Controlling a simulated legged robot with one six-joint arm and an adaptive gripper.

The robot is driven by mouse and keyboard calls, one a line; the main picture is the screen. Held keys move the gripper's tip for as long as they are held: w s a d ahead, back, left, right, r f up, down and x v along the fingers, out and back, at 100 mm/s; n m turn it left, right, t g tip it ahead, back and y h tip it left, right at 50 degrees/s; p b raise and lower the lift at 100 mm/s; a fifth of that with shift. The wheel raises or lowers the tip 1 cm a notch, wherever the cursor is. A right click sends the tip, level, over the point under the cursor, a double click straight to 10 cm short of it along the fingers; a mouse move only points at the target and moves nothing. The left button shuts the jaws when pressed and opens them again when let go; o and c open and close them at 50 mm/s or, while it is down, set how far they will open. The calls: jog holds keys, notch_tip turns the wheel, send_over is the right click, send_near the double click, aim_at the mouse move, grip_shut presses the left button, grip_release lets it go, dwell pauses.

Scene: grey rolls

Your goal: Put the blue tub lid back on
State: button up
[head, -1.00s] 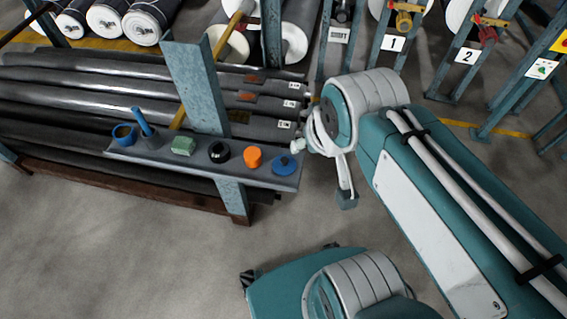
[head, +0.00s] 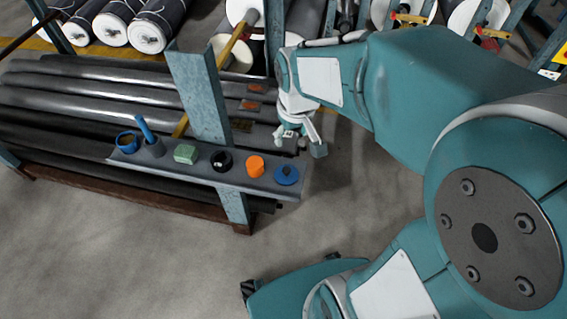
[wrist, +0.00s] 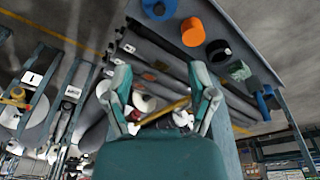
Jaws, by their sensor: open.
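The blue lid (head: 286,174), a flat disc with a knob, lies at the right end of the grey shelf. It shows partly at the top edge of the wrist view (wrist: 160,8). The blue tub (head: 126,141) stands at the shelf's left end, its top looking open; in the wrist view a blue shape at the far right (wrist: 264,104) appears to be it. My gripper (head: 302,142) is in the air behind the lid, apart from it. In the wrist view its two fingers (wrist: 162,97) are spread with nothing held between them.
Between tub and lid stand a grey cup with a blue stick (head: 151,142), a green block (head: 185,153), a black ring (head: 221,161) and an orange cylinder (head: 255,167). A blue-grey post (head: 200,95) rises behind the shelf. Dark rolls (head: 95,95) lie behind it.

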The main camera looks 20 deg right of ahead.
jog(key=w+f+n+g, duration=0.15)
jog(key=w+f, duration=0.25)
jog(key=f, duration=0.4)
send_over(286, 169)
jog(key=shift+m, duration=0.25)
jog(key=f, duration=0.5)
jog(key=shift+w+d+f, duration=0.1)
jog(key=shift+w, duration=0.25)
jog(key=shift+s+f, duration=0.2)
jog(key=shift+f, duration=1.15)
jog(key=shift+s+f, duration=0.15)
jog(key=shift+f, duration=1.2)
grip_shut()
